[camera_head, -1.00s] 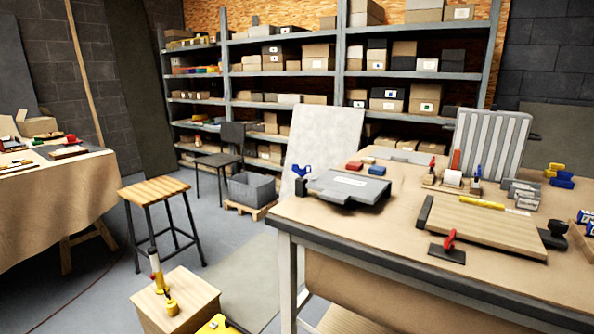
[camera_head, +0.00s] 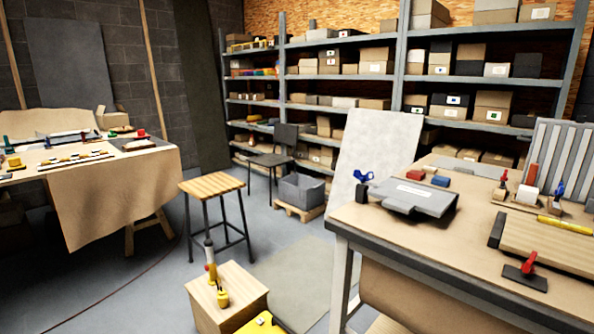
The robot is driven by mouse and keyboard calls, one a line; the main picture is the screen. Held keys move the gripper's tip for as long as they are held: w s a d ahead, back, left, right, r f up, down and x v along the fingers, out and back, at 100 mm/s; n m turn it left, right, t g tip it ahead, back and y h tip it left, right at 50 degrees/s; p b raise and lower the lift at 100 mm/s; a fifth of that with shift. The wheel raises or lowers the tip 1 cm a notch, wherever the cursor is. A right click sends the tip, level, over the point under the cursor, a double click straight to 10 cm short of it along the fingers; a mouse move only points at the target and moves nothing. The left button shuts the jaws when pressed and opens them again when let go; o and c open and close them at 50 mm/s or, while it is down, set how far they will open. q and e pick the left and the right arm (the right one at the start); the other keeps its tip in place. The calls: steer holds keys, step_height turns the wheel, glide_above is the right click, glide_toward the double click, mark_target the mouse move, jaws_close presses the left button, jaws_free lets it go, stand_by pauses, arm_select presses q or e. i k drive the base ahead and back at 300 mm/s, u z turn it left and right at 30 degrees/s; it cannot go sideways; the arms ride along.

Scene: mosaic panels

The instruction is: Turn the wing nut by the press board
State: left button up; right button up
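A wooden board (camera_head: 560,241) with a dark end strip lies on the right workbench and may be the press board. A red piece with a wing or lever shape (camera_head: 528,264) stands on a small dark plate in front of it. A blue wing-shaped piece (camera_head: 364,176) stands on a dark post beside a grey flat device with a white label (camera_head: 418,197), at the bench's left corner. I cannot tell for sure which piece is the wing nut. Neither of my grippers is in view.
The right workbench (camera_head: 465,245) has its near corner facing me. A wooden stool (camera_head: 212,186), a wooden box (camera_head: 226,290) with a yellow item on it, and a yellow object (camera_head: 262,324) stand on the floor. Another covered table (camera_head: 110,190) is at left. Shelves line the back.

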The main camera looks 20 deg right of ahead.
mark_target(358, 173)
steer(key=u, duration=0.1)
steer(key=i, duration=1.1)
steer(key=z, duration=2.2)
